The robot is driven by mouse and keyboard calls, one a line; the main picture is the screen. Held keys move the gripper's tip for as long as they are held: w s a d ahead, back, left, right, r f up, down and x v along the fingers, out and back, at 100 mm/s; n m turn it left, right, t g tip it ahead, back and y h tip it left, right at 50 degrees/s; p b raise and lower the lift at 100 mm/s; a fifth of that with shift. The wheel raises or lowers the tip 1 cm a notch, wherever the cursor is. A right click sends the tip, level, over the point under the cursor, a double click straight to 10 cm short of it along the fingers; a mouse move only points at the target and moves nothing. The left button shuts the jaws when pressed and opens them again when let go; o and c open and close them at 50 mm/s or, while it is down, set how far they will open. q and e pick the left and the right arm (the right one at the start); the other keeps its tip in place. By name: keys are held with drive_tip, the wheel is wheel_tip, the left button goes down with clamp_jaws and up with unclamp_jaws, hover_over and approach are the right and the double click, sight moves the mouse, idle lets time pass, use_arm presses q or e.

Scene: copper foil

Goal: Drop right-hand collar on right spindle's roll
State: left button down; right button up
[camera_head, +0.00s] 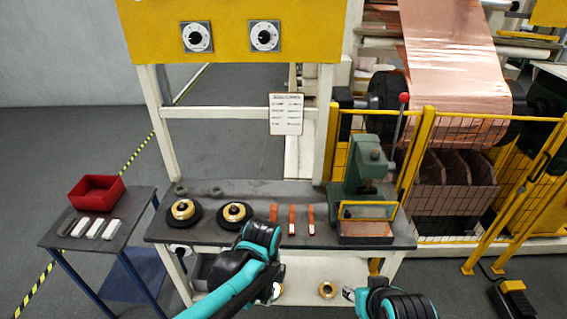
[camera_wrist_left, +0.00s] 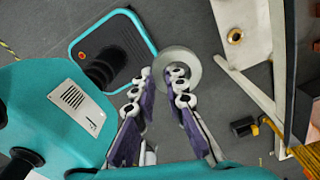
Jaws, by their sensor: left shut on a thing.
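My left gripper (camera_wrist_left: 177,82) is shut on a pale grey ring (camera_wrist_left: 188,62), which looks like a collar; the fingers cover part of it. In the head view my left arm stands in front of the bench, and its gripper and the ring are hidden. Two dark rolls stand on the bench, the left roll (camera_head: 170,222) and the right roll (camera_head: 223,223), each with a brass-coloured centre. The right roll is just behind my left arm.
Two small dark rings (camera_head: 216,190) lie at the back of the bench (camera_head: 270,195). Copper-coloured strips (camera_head: 292,219) and a green press (camera_head: 362,175) stand right of the rolls. A side table with a red bin (camera_head: 96,191) is at left. Yellow fencing (camera_head: 424,160) closes the right.

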use_arm(q)
drive_tip(key=w+a+f+n+b, duration=0.2)
drive_tip(key=w+a+f+n, duration=0.2)
drive_tip(key=n, duration=0.6)
drive_tip(key=w+a+f+n+b, duration=0.2)
drive_tip(key=w+a+f+n, duration=0.2)
drive_tip(key=a+n, duration=0.5)
wheel_tip(320, 180, down, 3)
drive_tip(key=shift+a+r+n, duration=0.2)
drive_tip(key=shift+a+n, duration=0.1)
drive_tip(key=shift+n, duration=0.9)
use_arm(e)
drive_tip(key=f, duration=0.4)
drive_tip(key=shift+w+f, duration=0.25)
drive_tip(key=shift+w, duration=0.05)
use_arm(q)
drive_tip(key=shift+w, duration=0.1)
